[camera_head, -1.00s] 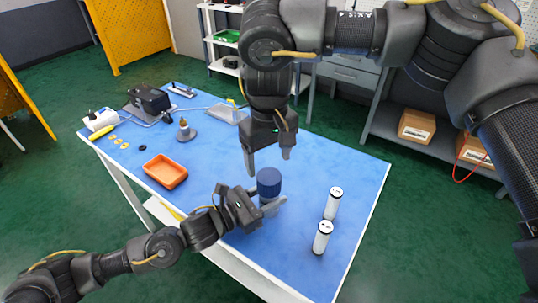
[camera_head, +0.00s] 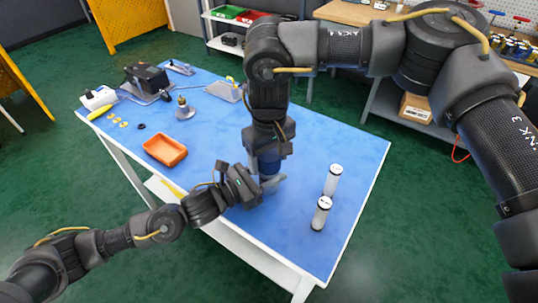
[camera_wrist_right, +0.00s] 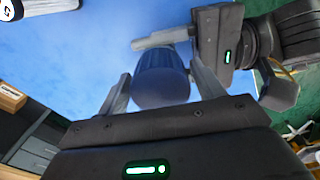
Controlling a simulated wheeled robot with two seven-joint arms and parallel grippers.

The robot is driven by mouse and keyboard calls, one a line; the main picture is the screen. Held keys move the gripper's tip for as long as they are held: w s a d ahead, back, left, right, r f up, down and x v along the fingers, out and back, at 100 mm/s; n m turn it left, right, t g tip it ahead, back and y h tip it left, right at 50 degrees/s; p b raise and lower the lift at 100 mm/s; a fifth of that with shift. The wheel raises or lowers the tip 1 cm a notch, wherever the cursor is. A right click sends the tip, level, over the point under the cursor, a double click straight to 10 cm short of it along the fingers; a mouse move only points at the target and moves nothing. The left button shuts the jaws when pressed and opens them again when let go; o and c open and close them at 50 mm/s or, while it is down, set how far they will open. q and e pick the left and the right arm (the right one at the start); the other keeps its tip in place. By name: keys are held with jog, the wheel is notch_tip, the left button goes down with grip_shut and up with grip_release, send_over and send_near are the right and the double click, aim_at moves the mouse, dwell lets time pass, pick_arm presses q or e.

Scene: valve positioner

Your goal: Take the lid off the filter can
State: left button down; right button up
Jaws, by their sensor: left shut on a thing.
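The filter can's blue ribbed lid (camera_head: 268,165) is partly hidden by my right gripper in the head view. In the right wrist view the lid (camera_wrist_right: 162,80) stands between my right fingers. My right gripper (camera_head: 267,155) reaches down from above and is open, with one finger on each side of the lid and small gaps showing. My left gripper (camera_head: 270,184) is shut on the filter can's body, below the lid, coming from the left. The body is mostly hidden; my left gripper also shows in the right wrist view (camera_wrist_right: 165,38).
Two white cylinders (camera_head: 333,180) (camera_head: 321,213) stand on the blue table (camera_head: 225,255) right of the can. An orange tray (camera_head: 165,150) lies to the left.

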jog(key=c, duration=0.8)
jog(key=n, duration=0.8)
jog(key=shift+n, duration=0.4)
jog(key=n, duration=0.4)
jog(key=shift+w+n, duration=0.1)
jog(key=shift+n, duration=0.3)
jog(key=n, duration=0.4)
jog(key=shift+n, duration=0.4)
jog(key=n, duration=0.9)
jog(key=shift+r+n, duration=0.1)
jog(key=shift+n, duration=0.3)
jog(key=n, duration=2.5)
jog(key=shift+n, duration=0.4)
